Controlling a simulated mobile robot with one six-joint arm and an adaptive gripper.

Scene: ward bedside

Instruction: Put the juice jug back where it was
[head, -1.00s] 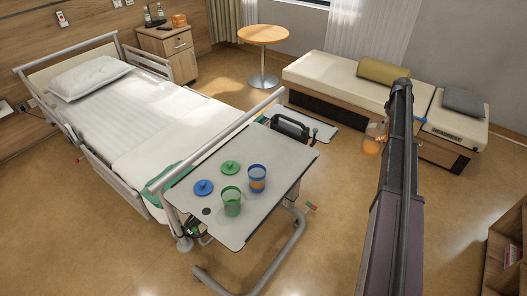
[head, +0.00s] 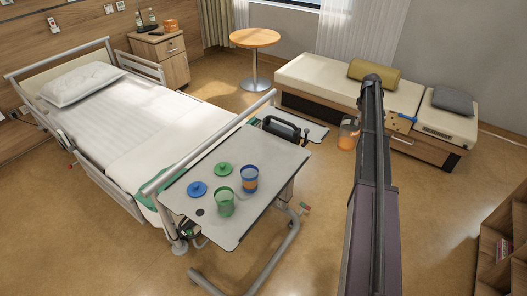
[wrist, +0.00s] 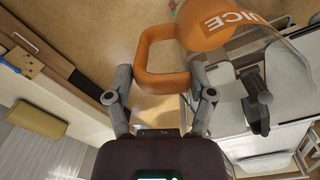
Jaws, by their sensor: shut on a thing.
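The juice jug (head: 348,133) is clear with orange contents and hangs in the air right of the overbed table in the head view. In the wrist view its orange handle and "JUICE" label (wrist: 228,25) show at the top; part of the jug is cut off by the frame. My gripper (wrist: 163,82) is shut on the orange handle, with one finger on each side. In the head view my arm hides most of the gripper. The jug's body looks tilted in the wrist view, but that may be the camera's angle.
A bench (head: 330,86) with cushions stands behind the jug; a wooden board (head: 398,123) shows beside my arm. A shelf (head: 490,262) stands at lower right.

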